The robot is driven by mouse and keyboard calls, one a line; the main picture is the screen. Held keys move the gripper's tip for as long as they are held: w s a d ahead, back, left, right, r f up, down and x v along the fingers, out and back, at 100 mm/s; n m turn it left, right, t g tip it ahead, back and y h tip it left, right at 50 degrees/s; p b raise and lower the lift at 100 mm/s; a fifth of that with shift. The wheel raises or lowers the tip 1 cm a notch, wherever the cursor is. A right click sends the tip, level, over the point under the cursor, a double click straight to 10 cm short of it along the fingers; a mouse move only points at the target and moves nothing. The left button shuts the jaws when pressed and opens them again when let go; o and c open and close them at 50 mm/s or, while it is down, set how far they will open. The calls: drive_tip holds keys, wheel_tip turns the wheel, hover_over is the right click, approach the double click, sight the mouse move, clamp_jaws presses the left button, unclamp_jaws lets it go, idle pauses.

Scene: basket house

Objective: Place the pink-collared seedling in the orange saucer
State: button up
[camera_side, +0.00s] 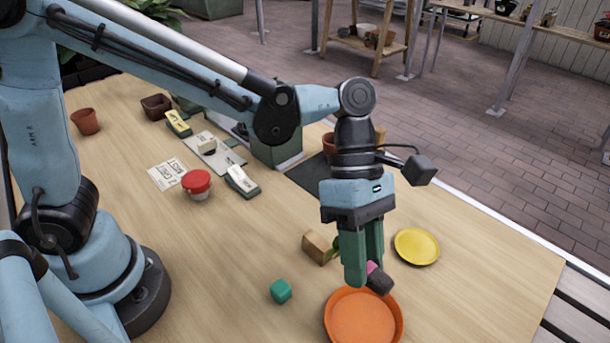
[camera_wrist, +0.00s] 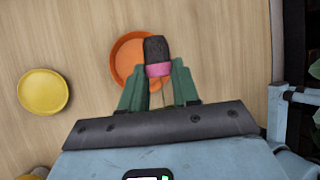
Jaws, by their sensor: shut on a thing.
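My gripper (camera_side: 363,268) has green fingers and is shut on the pink-collared seedling (camera_side: 379,281), a dark plug with a pink band. In the wrist view the seedling (camera_wrist: 156,52) sticks out beyond the fingertips (camera_wrist: 159,78), dark end outward, its pink band close to the fingers. The orange saucer (camera_side: 340,327) lies on the table in front. In the side view the seedling overlaps the saucer's far rim. In the wrist view the saucer (camera_wrist: 122,68) is partly hidden behind the seedling and a finger. The seedling appears to be above the saucer; the exact gap cannot be told.
A yellow saucer (camera_side: 417,246) lies to the right of my gripper.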

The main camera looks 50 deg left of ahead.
hover_over(352, 309)
drive_tip(key=shift+f, duration=4.45)
drive_tip(key=o, duration=1.1)
wheel_tip(352, 309, up, 7)
drive_tip(key=shift+a, duration=0.1)
